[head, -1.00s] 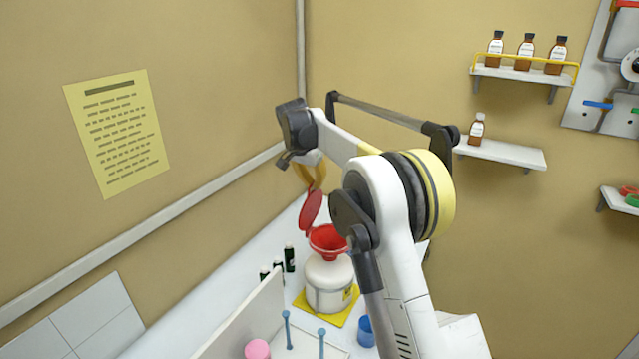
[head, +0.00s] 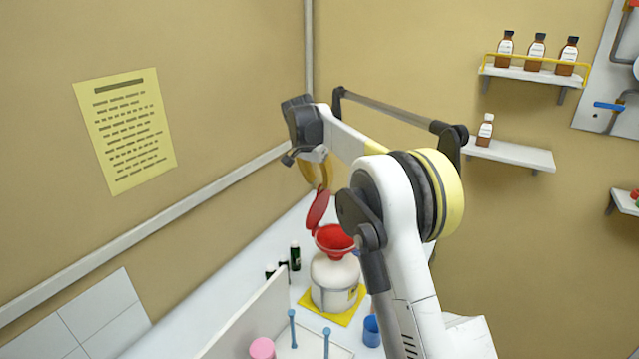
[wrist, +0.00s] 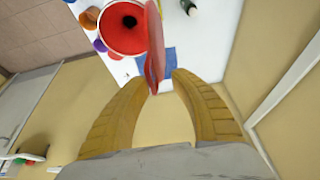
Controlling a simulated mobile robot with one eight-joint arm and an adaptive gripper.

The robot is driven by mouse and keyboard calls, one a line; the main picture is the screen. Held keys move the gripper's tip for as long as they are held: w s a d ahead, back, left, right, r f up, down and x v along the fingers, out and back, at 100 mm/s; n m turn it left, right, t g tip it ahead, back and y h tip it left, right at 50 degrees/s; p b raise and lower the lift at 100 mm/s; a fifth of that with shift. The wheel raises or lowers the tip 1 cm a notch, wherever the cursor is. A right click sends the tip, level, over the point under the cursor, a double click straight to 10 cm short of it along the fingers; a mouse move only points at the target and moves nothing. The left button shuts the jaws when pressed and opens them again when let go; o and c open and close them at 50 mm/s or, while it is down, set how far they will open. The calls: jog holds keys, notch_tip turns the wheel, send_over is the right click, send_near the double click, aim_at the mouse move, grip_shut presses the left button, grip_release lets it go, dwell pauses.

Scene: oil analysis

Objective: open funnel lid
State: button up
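The red funnel (head: 334,240) sits on top of a white container (head: 332,280). Its red lid (head: 318,210) stands raised, tilted up at the funnel's left side, so the funnel mouth is uncovered. In the wrist view I look down into the red funnel (wrist: 112,35) with its dark hole. The lid (wrist: 154,45) shows nearly edge-on beside it. My gripper (wrist: 164,80) has its yellow fingers apart, with the lid's edge close to the left fingertip; I cannot tell whether they touch. In the head view my gripper (head: 318,178) is just above the lid, partly hidden by my arm.
The white container stands on a yellow mat (head: 344,316). Dark bottles (head: 295,256) stand to its left and a blue cup (head: 371,330) to its right. A white panel (head: 255,318) and blue pegs (head: 292,330) are in front. Walls close the corner behind.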

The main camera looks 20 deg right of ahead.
jog(key=v, duration=1.1)
jog(key=shift+s+a, duration=0.1)
